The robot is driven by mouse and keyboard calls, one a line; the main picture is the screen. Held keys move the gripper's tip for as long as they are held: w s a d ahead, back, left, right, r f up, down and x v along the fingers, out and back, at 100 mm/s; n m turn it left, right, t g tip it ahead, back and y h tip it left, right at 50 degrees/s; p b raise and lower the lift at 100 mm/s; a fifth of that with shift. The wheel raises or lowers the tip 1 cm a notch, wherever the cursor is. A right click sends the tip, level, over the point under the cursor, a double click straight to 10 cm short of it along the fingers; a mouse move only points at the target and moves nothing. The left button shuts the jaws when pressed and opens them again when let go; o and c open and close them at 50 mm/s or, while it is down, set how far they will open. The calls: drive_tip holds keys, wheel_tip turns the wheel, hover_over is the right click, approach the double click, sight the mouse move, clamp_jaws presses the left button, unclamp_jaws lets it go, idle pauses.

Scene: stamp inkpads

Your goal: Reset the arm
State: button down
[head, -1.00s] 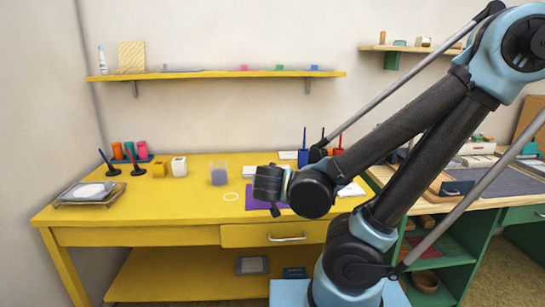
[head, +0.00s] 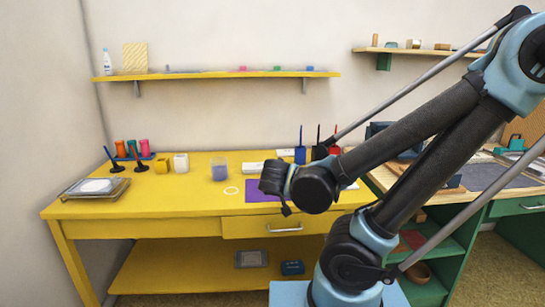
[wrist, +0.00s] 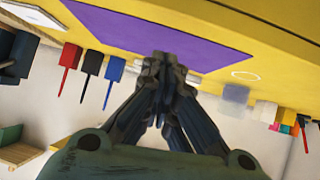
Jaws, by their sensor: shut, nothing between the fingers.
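My gripper (head: 287,207) hangs folded in front of the yellow table (head: 150,205), near its right part, in the head view. In the wrist view its dark fingers (wrist: 163,60) are together and empty, with the purple mat (wrist: 150,32) beyond them. The purple mat (head: 258,192) is partly hidden behind my gripper in the head view.
Blue, black and red holders stand at the table's back, the blue one (head: 300,154) leftmost. A clear cup (head: 219,172), a yellow block (head: 161,165), a white block (head: 181,163) and a tray (head: 96,188) stand left. A green-framed bench (head: 445,207) stands right.

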drive_tip(key=s+d+f+g+h, duration=0.2)
drive_tip(key=d+f+g, duration=0.2)
drive_tip(key=d, duration=0.7)
drive_tip(key=s+d+f+g+y, duration=0.2)
drive_tip(key=s+d+g, duration=0.3)
drive_tip(key=s, duration=0.4)
drive_tip(key=shift+d+f+m+y, duration=0.25)
drive_tip(key=shift+d+m+y, duration=0.05)
drive_tip(key=shift+d, duration=0.25)
